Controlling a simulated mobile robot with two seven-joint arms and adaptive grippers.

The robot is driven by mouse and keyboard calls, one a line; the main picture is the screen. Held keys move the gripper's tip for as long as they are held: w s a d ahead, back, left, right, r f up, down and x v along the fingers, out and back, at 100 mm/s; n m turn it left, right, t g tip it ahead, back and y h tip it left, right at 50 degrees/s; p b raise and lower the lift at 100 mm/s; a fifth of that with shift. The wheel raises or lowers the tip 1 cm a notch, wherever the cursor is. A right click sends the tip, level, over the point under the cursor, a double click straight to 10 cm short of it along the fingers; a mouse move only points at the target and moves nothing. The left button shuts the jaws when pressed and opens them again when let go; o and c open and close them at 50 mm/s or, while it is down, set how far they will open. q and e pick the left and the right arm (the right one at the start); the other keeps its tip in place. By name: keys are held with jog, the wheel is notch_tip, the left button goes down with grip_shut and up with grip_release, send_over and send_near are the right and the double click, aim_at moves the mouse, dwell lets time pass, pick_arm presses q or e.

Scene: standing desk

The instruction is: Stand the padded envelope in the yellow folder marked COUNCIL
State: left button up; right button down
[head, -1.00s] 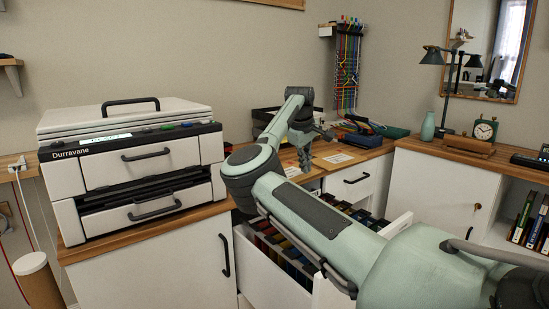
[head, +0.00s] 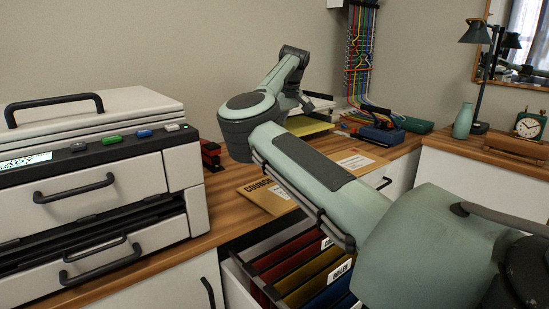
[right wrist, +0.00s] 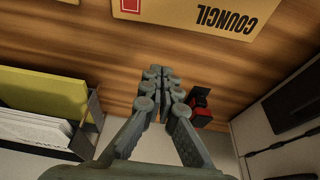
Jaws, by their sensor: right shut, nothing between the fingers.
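The tan padded envelope marked COUNCIL (head: 262,197) lies flat on the wooden desk, partly behind my right arm. In the right wrist view the envelope (right wrist: 190,13) is at the top edge, its lettering upside down. My right gripper (right wrist: 160,72) is shut and empty, its fingertips over bare wood and apart from the envelope. In the head view my arm hides the fingers. The open drawer below the desk holds red, yellow and blue hanging folders. A yellow folder (head: 308,281) is partly visible; the white tabs are too small or covered to read surely. My left gripper is not in view.
A printer (head: 100,160) stands at left. A red desk tool (head: 211,155) and a tray with yellow paper (head: 308,126) are behind the envelope. Another tan envelope (head: 354,161) lies to its right. The open drawer (head: 236,284) juts out below the desk edge.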

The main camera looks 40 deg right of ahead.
aim_at(271, 171)
jog(key=x, duration=0.9)
jog(key=shift+w+d+f, duration=0.25)
jog(key=shift+w+d, duration=0.05)
jog(key=shift+w, duration=0.1)
jog(key=shift+s+f, duration=0.1)
jog(key=shift+f, duration=0.1)
jog(key=shift+s+a+r+p, duration=0.15)
jog(key=shift+s+p, duration=0.15)
jog(key=shift+s, duration=0.85)
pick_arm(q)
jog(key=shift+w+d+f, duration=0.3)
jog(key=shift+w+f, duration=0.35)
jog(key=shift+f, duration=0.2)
pick_arm(e)
jog(key=shift+s, duration=0.6)
